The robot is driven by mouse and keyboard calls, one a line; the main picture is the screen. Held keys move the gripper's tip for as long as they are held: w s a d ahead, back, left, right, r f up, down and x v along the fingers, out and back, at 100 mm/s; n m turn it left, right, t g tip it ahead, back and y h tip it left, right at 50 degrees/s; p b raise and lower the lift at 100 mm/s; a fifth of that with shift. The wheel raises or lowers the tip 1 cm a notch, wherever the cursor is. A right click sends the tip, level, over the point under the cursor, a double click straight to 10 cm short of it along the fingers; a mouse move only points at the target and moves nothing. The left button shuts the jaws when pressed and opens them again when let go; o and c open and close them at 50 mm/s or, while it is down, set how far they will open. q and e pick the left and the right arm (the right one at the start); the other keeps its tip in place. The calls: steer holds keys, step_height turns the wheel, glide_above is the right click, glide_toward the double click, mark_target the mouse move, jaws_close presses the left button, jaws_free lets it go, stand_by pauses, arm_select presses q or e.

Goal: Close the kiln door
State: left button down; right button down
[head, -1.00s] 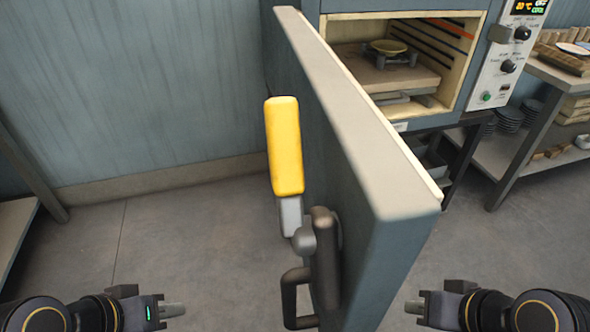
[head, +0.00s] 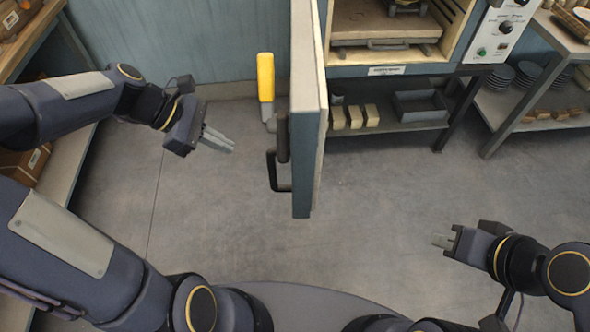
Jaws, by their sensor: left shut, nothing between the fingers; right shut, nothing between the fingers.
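The kiln door (head: 302,130) stands wide open, seen nearly edge-on, jutting from the kiln toward me. Its outer face is on the left and carries a yellow-gripped lever (head: 265,78) and a dark handle (head: 277,170). The kiln (head: 391,62) is open at the back, with a shelf inside. My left gripper (head: 231,146) is shut and empty, left of the door and apart from the handle. My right gripper (head: 436,241) is shut and empty, low on the right side of the door and apart from it.
A rack under the kiln holds pale blocks (head: 355,117) and a grey bin (head: 420,104). A shelf unit (head: 530,120) with plates stands at the right. A bench (head: 50,178) with boxes stands at the left. The floor around the door is clear.

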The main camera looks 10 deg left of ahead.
mark_target(272, 162)
arm_select(q)
steer(key=shift+n, duration=0.3)
steer(key=x, duration=0.4)
steer(key=d+r+x, duration=0.1)
steer(key=x, duration=0.7)
steer(key=shift+w+d+r, duration=0.2)
steer(key=shift+d+r, duration=0.1)
steer(key=shift+r, duration=0.05)
steer(key=shift+w+d, duration=0.15)
steer(key=shift+d, duration=0.5)
